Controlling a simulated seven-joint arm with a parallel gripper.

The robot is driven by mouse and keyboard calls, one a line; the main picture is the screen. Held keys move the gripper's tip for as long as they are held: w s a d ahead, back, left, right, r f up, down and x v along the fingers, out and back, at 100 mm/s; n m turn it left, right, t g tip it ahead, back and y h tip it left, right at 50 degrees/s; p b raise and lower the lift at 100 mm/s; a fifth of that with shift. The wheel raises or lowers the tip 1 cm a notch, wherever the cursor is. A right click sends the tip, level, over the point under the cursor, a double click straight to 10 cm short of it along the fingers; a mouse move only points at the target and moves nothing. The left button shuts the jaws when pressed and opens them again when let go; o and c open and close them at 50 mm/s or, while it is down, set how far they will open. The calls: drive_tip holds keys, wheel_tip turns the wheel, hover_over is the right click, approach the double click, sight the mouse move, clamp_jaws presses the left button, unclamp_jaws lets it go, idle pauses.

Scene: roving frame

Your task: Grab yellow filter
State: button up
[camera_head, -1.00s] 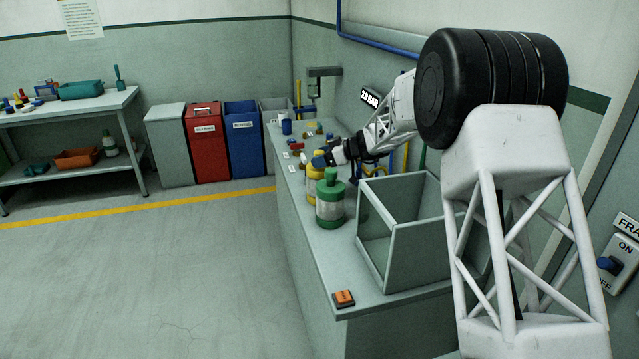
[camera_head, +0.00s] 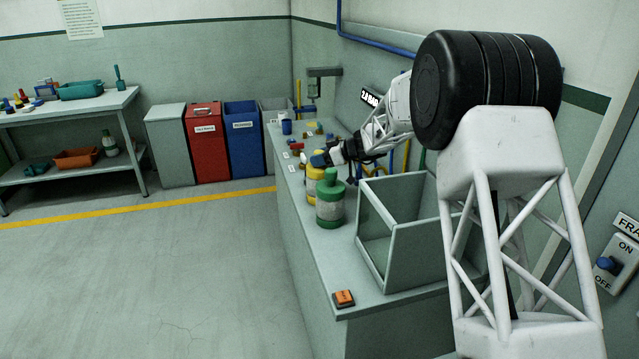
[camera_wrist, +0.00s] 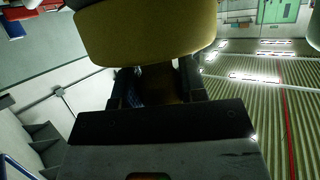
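The yellow filter (camera_head: 313,188) stands on the grey bench, partly hidden behind a green-and-grey canister. My gripper (camera_head: 322,160) is at the top of the filter. In the wrist view, the filter's wide yellow body (camera_wrist: 150,32) fills the top of the picture. A narrower dark yellow-brown part of it lies between my two dark fingers (camera_wrist: 158,85). The fingers are close on both sides of that part. Shadow hides whether they touch it.
The green-and-grey canister (camera_head: 330,203) stands just in front of the filter. An open grey box (camera_head: 405,243) is to the right, and an orange button (camera_head: 344,298) is near the front edge. Small items (camera_head: 300,148) lie farther back. The floor left of the bench is clear.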

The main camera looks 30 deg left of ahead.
clamp_jaws()
drive_tip(key=shift+r, duration=0.2)
drive_tip(key=shift+r, duration=4.85)
